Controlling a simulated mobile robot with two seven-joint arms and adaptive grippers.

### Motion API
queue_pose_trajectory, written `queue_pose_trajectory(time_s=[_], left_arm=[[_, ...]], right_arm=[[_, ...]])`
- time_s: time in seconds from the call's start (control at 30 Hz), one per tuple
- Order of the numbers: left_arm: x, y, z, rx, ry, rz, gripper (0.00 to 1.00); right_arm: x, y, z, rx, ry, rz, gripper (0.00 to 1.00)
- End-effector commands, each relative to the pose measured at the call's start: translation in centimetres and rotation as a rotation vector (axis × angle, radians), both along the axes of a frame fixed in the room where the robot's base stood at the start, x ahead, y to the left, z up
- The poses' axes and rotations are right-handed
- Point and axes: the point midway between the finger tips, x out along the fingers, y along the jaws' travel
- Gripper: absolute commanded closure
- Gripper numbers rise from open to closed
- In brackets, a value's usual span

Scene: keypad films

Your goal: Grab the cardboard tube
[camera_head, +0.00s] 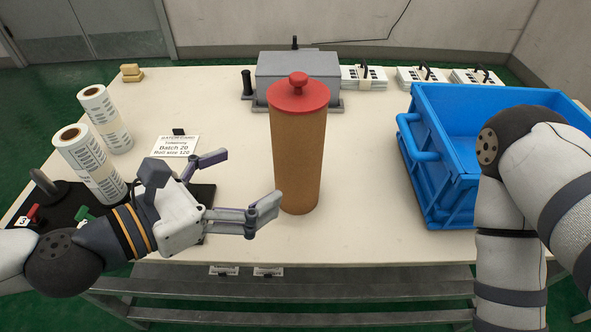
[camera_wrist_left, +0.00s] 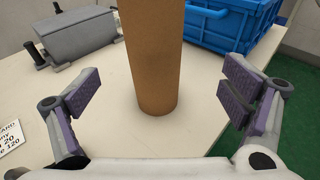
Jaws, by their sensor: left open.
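The cardboard tube (camera_head: 297,150) stands upright near the front middle of the table. It is brown with a red knobbed cap (camera_head: 298,94). My left gripper (camera_head: 240,188) is open and empty, just left of the tube, with its fingers pointing towards it. In the left wrist view the tube (camera_wrist_left: 153,60) stands ahead between the two spread fingers (camera_wrist_left: 160,105), apart from both. Its top is cut off in that view. My right arm shows at the right, but its gripper is out of view.
A blue crate (camera_head: 425,195) stands right of the tube. A grey machine (camera_head: 270,75) is behind it. Stacks of films (camera_head: 363,78) line the back edge. The table (camera_head: 365,215) is bare around the tube.

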Motion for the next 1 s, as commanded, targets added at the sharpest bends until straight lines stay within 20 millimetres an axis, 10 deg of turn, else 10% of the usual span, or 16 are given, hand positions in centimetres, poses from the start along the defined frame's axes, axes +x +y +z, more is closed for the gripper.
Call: queue_pose_trajectory(time_s=[0.3,0.93,1.0], left_arm=[[4.1,-3.2,-1.6,-0.031,0.022,0.020,0.07],[8.9,-7.8,-1.6,-0.029,0.011,0.023,0.07],[8.9,-7.8,-1.6,-0.029,0.011,0.023,0.19]], right_arm=[[-4.3,0.1,-4.8,0.001,0.144,0.007,0.08],[-3.8,0.0,-4.2,0.001,0.129,0.007,0.08],[-3.8,0.1,-4.2,0.001,0.129,0.007,0.08]])
